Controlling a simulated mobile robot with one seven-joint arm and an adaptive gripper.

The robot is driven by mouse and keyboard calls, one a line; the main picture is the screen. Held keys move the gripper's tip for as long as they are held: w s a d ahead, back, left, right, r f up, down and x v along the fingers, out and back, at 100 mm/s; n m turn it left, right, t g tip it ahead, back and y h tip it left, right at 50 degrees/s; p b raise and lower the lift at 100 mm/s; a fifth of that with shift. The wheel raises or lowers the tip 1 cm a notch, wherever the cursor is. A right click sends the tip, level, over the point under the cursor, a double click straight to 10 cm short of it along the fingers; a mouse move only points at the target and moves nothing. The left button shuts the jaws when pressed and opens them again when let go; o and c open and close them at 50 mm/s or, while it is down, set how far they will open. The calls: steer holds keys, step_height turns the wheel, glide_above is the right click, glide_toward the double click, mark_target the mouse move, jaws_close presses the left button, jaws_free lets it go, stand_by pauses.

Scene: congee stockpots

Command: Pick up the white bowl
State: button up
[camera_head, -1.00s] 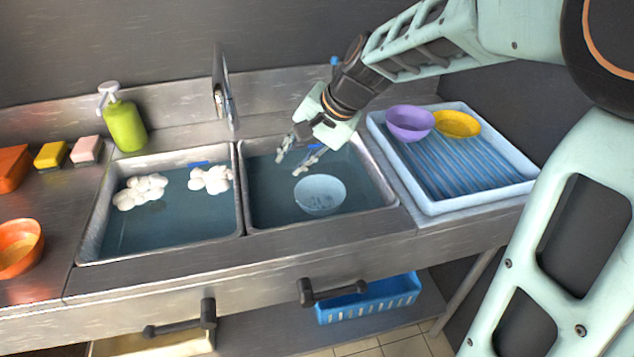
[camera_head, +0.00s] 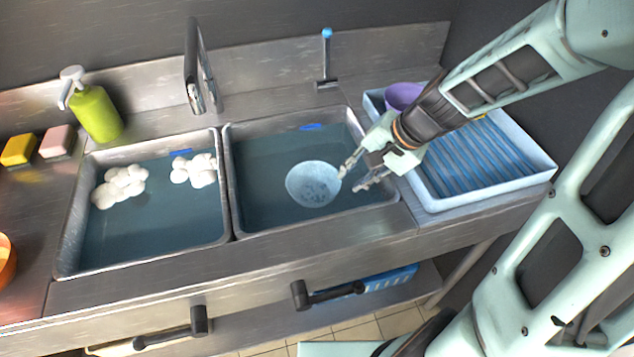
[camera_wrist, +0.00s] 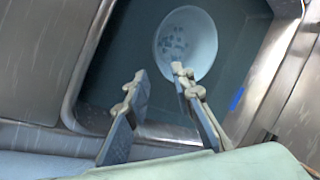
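The white bowl (camera_head: 313,184) sits in the right sink basin, looking pale blue, with its opening facing up and specks inside. In the wrist view the bowl (camera_wrist: 187,38) lies just beyond my fingertips. My gripper (camera_head: 352,174) is open and empty, to the right of the bowl over the basin's right side. One finger overlaps the bowl's near rim in the wrist view (camera_wrist: 158,78); I cannot tell whether it touches.
The left basin (camera_head: 150,235) holds white foam clumps (camera_head: 120,187). A blue-white drying rack (camera_head: 545,165) with a purple bowl (camera_head: 400,95) stands right of the sink, partly behind my arm. A faucet (camera_head: 197,70) and a green soap bottle (camera_head: 96,113) stand behind the basins.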

mark_target(335, 192)
steer(key=b+x, duration=0.1)
steer(key=x, duration=0.3)
steer(key=shift+s+a, duration=0.1)
steer(key=shift+b+x, duration=0.7)
steer(key=shift+x, duration=2.2)
steer(key=shift+f, duration=0.1)
jaws_close()
